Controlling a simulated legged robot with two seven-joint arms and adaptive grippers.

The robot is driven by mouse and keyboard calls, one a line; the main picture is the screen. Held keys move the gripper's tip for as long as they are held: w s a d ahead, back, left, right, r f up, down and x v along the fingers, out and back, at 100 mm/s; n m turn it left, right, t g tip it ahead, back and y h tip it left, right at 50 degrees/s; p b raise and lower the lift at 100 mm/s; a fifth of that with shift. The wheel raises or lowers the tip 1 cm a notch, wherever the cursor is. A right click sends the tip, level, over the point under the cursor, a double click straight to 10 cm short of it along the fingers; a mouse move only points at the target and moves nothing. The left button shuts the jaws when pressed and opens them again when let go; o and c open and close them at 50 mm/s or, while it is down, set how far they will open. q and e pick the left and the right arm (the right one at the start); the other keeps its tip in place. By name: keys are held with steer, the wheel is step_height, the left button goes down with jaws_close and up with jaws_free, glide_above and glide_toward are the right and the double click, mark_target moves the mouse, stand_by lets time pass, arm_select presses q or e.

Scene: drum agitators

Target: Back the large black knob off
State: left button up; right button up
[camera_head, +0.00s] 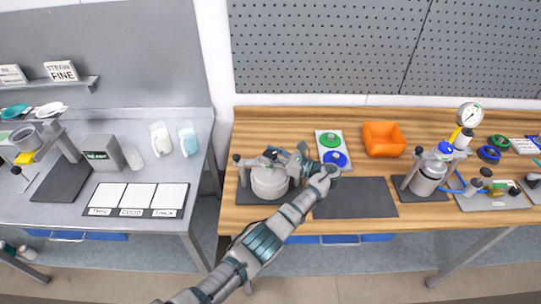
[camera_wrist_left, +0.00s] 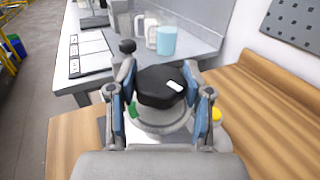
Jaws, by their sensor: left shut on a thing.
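The large black knob (camera_wrist_left: 160,86) with a white mark on top fills the middle of the left wrist view, on a round grey body (camera_wrist_left: 160,120). My left gripper (camera_wrist_left: 161,78) is shut on the knob, one blue-padded finger on each side. In the head view my left gripper (camera_head: 303,163) is at the right side of the grey drum vessel (camera_head: 268,183), which stands on a dark mat on the wooden bench. The knob cannot be made out clearly there. My right gripper is not in view.
A panel with a green and a blue knob (camera_head: 342,141) lies just behind my gripper. An orange bin (camera_head: 383,140) stands farther right. An empty dark mat (camera_head: 372,198) lies right of my forearm. A second vessel (camera_head: 427,179) with a gauge stands beyond it.

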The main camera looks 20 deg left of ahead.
mark_target(271, 153)
arm_select(q)
steer(key=o, duration=1.2)
steer(key=shift+w, duration=0.1)
step_height(271, 153, up, 10)
steer(key=shift+w+d+f, duration=0.1)
steer(key=shift+d, duration=0.05)
